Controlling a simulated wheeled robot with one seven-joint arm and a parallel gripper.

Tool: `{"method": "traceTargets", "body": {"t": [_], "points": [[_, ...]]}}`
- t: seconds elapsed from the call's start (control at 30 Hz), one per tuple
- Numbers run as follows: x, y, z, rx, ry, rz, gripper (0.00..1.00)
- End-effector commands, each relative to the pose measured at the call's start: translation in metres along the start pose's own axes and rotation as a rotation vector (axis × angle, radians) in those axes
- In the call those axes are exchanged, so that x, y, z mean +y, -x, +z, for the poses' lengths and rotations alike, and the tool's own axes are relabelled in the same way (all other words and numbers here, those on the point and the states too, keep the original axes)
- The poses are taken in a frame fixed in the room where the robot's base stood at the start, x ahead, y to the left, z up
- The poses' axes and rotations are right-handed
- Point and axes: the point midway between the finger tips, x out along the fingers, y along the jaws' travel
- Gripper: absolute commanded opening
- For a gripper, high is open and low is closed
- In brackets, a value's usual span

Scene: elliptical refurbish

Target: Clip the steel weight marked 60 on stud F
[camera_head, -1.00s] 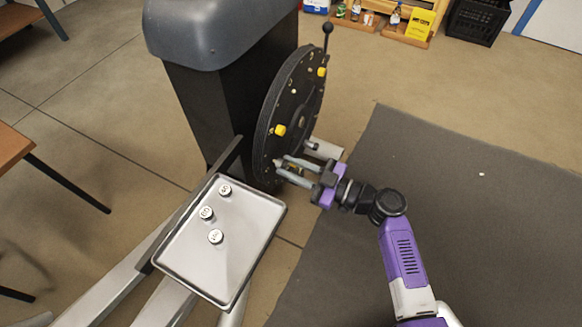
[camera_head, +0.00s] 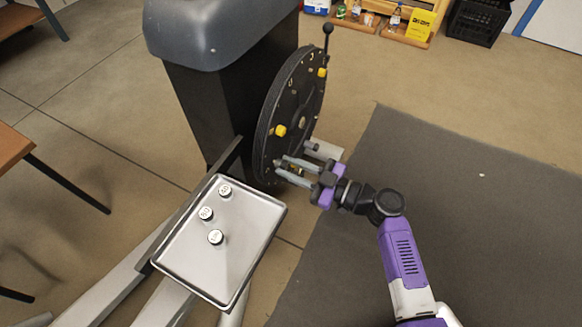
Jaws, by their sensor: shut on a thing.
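My gripper (camera_head: 281,166) is at the lower front face of the black disc (camera_head: 266,140), its two grey fingers pointing left at the disc. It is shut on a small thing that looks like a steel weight. The fingers and the small size hide most of it, and I cannot read a mark on it. I cannot tell whether it touches the disc. Stud F cannot be made out, as the letters on the disc are too small.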

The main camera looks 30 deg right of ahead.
Motion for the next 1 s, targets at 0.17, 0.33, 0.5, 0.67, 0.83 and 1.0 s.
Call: {"method": "traceTargets", "body": {"t": [0.17, 0.33, 0.5, 0.67, 0.83, 1.0], "points": [[-0.0001, -0.0023, 0.0, 0.001, 0.0, 0.0, 0.0], [-0.0002, -0.0041, 0.0, 0.0, 0.0, -0.001, 0.0], [-0.0004, -0.006, 0.0, 0.0, 0.0, -0.001, 0.0], [-0.0005, -0.0078, 0.0, 0.001, 0.001, -0.002, 0.0], [-0.0002, -0.0085, -0.0004, 0.001, 0.001, -0.001, 0.0], [-0.0002, -0.0086, -0.0004, 0.001, 0.001, -0.001, 0.45]]}}
